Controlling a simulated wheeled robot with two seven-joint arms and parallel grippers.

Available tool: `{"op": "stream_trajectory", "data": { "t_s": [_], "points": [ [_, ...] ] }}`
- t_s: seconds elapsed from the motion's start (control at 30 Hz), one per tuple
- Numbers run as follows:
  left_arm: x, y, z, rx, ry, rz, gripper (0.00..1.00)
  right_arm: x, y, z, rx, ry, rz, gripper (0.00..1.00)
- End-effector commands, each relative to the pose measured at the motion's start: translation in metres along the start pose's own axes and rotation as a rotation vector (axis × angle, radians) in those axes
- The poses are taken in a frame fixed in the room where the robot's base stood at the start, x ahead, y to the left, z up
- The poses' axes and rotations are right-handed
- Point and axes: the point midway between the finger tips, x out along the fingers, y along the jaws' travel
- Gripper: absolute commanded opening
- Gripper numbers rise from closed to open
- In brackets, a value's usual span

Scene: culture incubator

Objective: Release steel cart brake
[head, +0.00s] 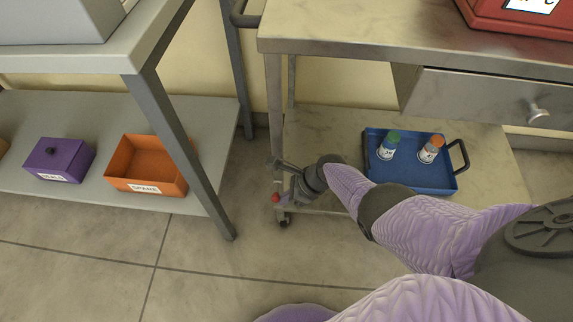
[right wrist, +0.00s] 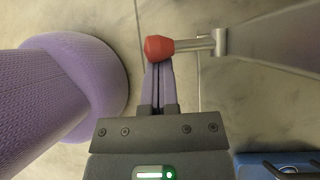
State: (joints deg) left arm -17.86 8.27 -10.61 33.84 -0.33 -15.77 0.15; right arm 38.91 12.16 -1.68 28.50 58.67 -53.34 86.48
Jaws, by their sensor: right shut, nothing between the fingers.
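The steel cart (head: 345,37) stands in the right half of the head view, with a caster (head: 284,221) under its near left leg. The brake is a short metal lever with a red knob (head: 276,197) low by that leg. In the right wrist view the red knob (right wrist: 159,49) points left from its metal rod. My right gripper (head: 284,199) is shut and empty beside the knob. In the right wrist view its closed fingertips (right wrist: 158,70) meet the knob's lower edge; I cannot tell if they touch. My left gripper is out of view.
A blue tray (head: 411,181) with green-capped and orange-capped bottles sits on the cart's lower shelf, behind my right arm. A grey table (head: 75,60) stands left, with a purple box (head: 60,160) and orange bin (head: 148,165) on its lower shelf. Floor between is clear.

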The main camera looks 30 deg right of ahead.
Motion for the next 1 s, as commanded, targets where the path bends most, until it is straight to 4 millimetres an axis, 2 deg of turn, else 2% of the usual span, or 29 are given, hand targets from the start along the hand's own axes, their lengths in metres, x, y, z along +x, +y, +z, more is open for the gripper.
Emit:
{"op": "stream_trajectory", "data": {
  "t_s": [0.27, 0.63, 1.0],
  "points": [
    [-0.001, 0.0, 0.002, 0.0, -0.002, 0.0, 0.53, -0.001, 0.0, 0.001, -0.001, 0.0, 0.0, 0.0],
    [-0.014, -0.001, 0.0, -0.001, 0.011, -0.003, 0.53, -0.014, 0.001, 0.011, -0.002, -0.001, -0.001, 0.0],
    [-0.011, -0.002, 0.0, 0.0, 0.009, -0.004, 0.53, -0.009, 0.004, 0.008, -0.002, -0.005, -0.001, 0.0]
  ]
}}
